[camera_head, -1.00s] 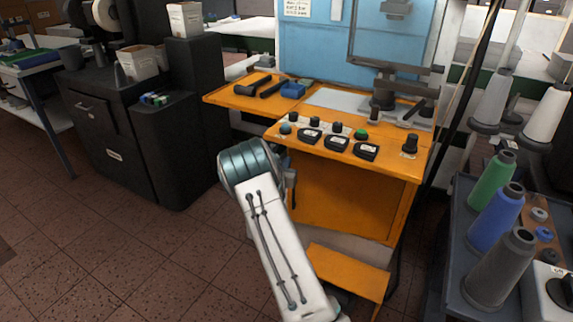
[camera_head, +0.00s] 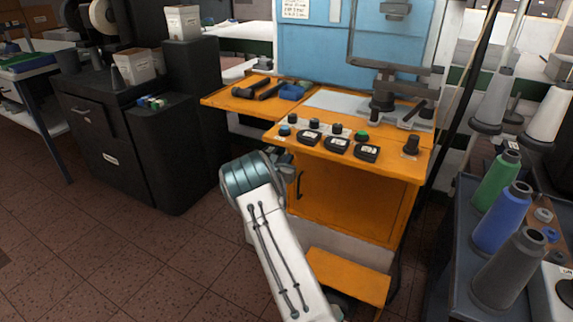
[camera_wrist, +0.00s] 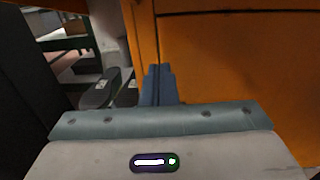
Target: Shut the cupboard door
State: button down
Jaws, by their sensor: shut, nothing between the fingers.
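The cupboard door (camera_head: 348,205) is the orange panel on the front of the orange machine stand, below its control shelf. It looks flush or nearly flush with its frame; a small gap cannot be ruled out. Its dark upright handle (camera_head: 299,185) is on the left side. In the wrist view the door (camera_wrist: 235,75) fills the right side, with dark seams along its top and left edge. My gripper (camera_wrist: 158,72) is shut and empty, its fingertips in front of the door's left edge; contact cannot be told. In the head view my arm mostly hides the gripper.
An orange step (camera_head: 348,278) juts out low below the door. A black cabinet (camera_head: 120,140) stands to the left, and a dark cart (camera_head: 445,270) with thread cones stands to the right. The tiled floor at the left front is clear.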

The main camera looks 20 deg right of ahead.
jog(key=w+a+v, duration=0.1)
jog(key=v, duration=1.2)
jog(key=s+d+r+m+g+p, duration=0.2)
jog(key=s+r+m+g+p, duration=0.1)
jog(key=s+r+m+g, duration=0.25)
jog(key=s+d+r+m+g+y+p, duration=0.1)
jog(key=s+d+r+m+g+p, duration=0.1)
jog(key=s+r+m, duration=0.5)
jog(key=s+d+r+m+g+p, duration=0.3)
jog(key=s+r, duration=0.2)
jog(key=s, duration=0.2)
jog(key=s+a+r+m+y+p, duration=0.4)
jog(key=s+a, duration=0.4)
jog(key=s, duration=0.3)
jog(key=s+a+r+m+y+p, duration=0.5)
jog(key=s+a+r+m+y, duration=0.2)
jog(key=s, duration=0.4)
notch_tip(320, 180, up, 2)
jog(key=shift+s+a+r+m+y, duration=0.1)
jog(key=shift+s+a+m+y, duration=0.2)
jog(key=shift+a+m, duration=0.2)
